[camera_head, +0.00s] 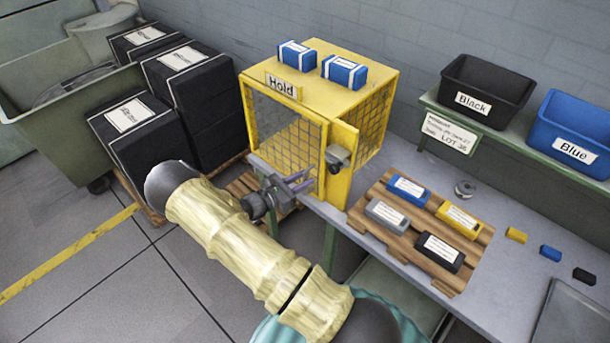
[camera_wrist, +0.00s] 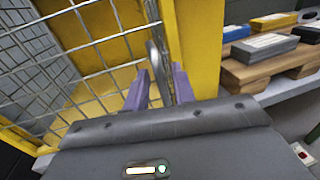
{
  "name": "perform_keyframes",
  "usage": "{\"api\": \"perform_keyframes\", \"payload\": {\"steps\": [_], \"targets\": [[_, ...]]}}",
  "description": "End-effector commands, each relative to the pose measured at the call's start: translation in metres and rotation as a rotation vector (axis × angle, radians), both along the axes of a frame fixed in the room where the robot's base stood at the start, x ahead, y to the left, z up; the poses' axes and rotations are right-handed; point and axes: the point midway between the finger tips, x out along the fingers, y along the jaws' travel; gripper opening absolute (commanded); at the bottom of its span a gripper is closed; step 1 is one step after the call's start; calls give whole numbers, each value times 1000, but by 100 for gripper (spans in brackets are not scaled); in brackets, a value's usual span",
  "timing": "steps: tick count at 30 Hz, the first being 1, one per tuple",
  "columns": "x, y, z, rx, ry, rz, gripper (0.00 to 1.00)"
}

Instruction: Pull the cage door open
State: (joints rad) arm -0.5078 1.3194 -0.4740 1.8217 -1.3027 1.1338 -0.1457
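The yellow cage (camera_head: 372,78) with the "Hold" label stands on the bench. Its mesh front door (camera_head: 290,130) has a yellow frame and looks closed or nearly so. My gripper (camera_head: 303,183) is at the right side of the door, low on the front. In the wrist view, a thin grey upright handle (camera_wrist: 154,62) stands in front of the mesh. My purple fingers (camera_wrist: 160,92) are apart, one on each side of the handle's line. Whether either finger touches it is unclear. In the head view the gripper hides the handle.
A dark latch-like block (camera_head: 337,157) sits on the yellow post right of the door. Blue boxes (camera_head: 344,71) lie on the cage top. A wooden pallet (camera_head: 470,262) with several boxes is to the right. Black crates (camera_head: 190,90) stand left; the floor in front is clear.

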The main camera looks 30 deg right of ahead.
Motion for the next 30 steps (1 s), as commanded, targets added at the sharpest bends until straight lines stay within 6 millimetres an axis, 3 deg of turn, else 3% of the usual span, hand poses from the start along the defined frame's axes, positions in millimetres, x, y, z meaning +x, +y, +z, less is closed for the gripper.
{"api": "perform_keyframes", "payload": {"steps": [4, 12, 13, 17, 30], "targets": [[2, -12, 1, 1, 1, 0, 26], [2, -14, 0, 1, 0, 1, 26], [2, -14, 0, 0, 0, 1, 24], [2, -13, 0, 0, 0, 1, 0], [-2, -9, -1, 1, -1, -22, 0]]}}
